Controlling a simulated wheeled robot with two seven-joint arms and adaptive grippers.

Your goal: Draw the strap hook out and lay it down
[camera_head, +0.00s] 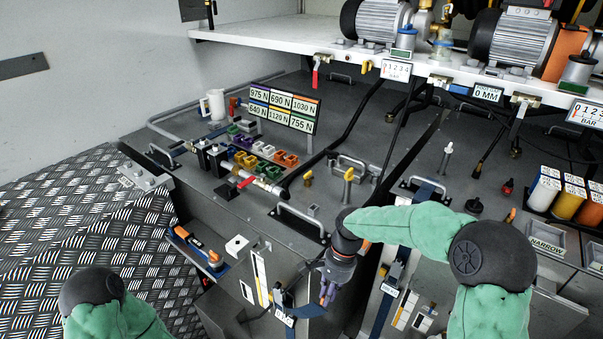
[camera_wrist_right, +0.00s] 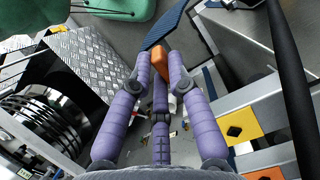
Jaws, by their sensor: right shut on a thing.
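My right gripper (camera_head: 326,293) reaches down at the lower middle of the head view, beside the dark front panel. In the right wrist view its purple fingers (camera_wrist_right: 159,72) are closed around an orange piece, which looks like the strap hook (camera_wrist_right: 160,60). A dark blue strap (camera_wrist_right: 168,24) runs up from near the hook in that view. In the head view the hook is hidden by the gripper, and a blue strap (camera_head: 303,311) shows just below the fingers. Only the forearm of my left arm shows at lower left; its gripper is out of the picture.
Another blue strap with a buckle (camera_head: 390,280) hangs just right of my right gripper. An orange and blue tool (camera_head: 197,247) lies to the left. The deck (camera_head: 370,125) holds handles, coloured blocks and a row of force labels (camera_head: 285,106). Treadplate floor (camera_head: 90,225) is open at left.

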